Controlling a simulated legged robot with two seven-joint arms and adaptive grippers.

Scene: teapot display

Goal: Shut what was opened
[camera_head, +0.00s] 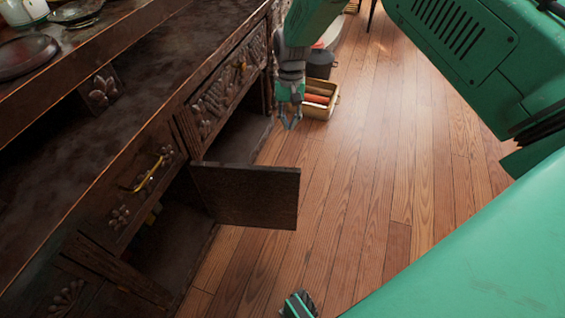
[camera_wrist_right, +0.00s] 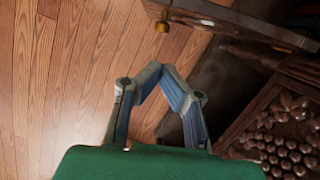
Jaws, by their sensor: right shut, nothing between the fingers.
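A dark wooden cabinet (camera_head: 115,150) with carved drawer fronts runs along the left of the head view. One cabinet door (camera_head: 248,196) stands open, swung out over the floor. In the right wrist view a dark panel with a brass knob (camera_wrist_right: 163,26), seemingly this door (camera_wrist_right: 235,20), shows at the top. My right gripper (camera_head: 291,123) is beyond the door, beside the cabinet front and above the floor. It is shut and empty, its fingertips together in the wrist view (camera_wrist_right: 156,68), apart from the door.
A wooden crate (camera_head: 332,108) with red items stands on the floor behind my right gripper, with a dark pot (camera_head: 320,64) beside it. A drawer (camera_head: 230,90) with a brass handle is above the opening. The wooden floor (camera_head: 340,190) right of the door is clear.

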